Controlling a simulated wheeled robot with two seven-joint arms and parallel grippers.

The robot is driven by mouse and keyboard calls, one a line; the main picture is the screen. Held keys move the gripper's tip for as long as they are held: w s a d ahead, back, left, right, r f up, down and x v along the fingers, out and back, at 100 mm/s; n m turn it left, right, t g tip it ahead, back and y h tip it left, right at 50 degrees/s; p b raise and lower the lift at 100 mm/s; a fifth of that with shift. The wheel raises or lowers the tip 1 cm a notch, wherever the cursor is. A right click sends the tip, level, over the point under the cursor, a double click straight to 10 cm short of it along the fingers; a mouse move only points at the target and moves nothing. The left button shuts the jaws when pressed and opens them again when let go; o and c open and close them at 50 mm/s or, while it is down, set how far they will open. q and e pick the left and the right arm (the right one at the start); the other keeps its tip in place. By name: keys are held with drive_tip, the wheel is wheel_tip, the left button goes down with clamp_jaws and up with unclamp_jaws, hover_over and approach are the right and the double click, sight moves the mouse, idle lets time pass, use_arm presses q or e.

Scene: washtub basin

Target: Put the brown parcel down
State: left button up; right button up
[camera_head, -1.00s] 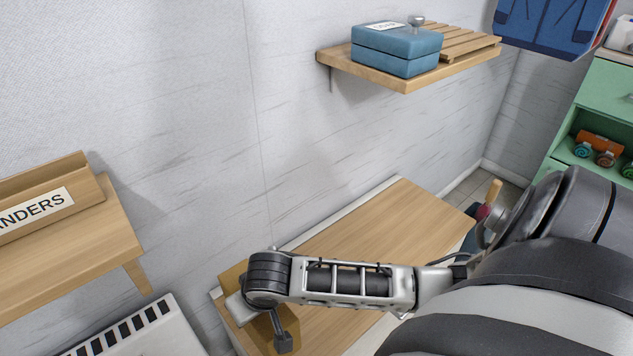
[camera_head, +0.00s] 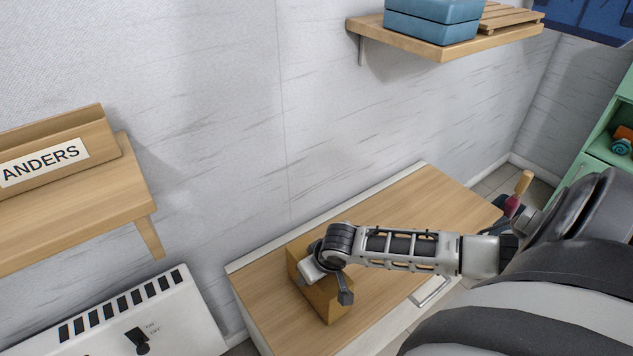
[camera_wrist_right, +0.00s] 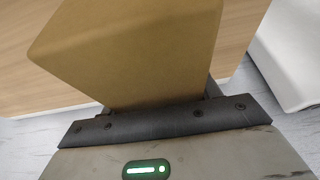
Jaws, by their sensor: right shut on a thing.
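The brown parcel (camera_head: 318,300) is a box in the grip of my right gripper (camera_head: 338,284), over the left part of the wooden top of a low white cabinet (camera_head: 400,215). In the right wrist view the parcel (camera_wrist_right: 130,50) fills the upper middle, right against the dark gripper edge (camera_wrist_right: 165,122). My right gripper is shut on it. The arm and hand hide part of the parcel, and I cannot tell whether its underside touches the top. My left gripper is not in view.
The cabinet top is bare right of the parcel. A white heater (camera_head: 150,318) with a switch stands left of it. A wooden shelf with an ANDERS sign (camera_head: 45,162) is at the left. A wall shelf (camera_head: 415,46) holds a blue box (camera_head: 432,22).

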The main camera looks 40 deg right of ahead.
drive_tip(key=shift+w+f, duration=0.1)
drive_tip(key=shift+f, duration=0.15)
drive_tip(key=o, duration=1.3)
drive_tip(key=shift+c, duration=0.2)
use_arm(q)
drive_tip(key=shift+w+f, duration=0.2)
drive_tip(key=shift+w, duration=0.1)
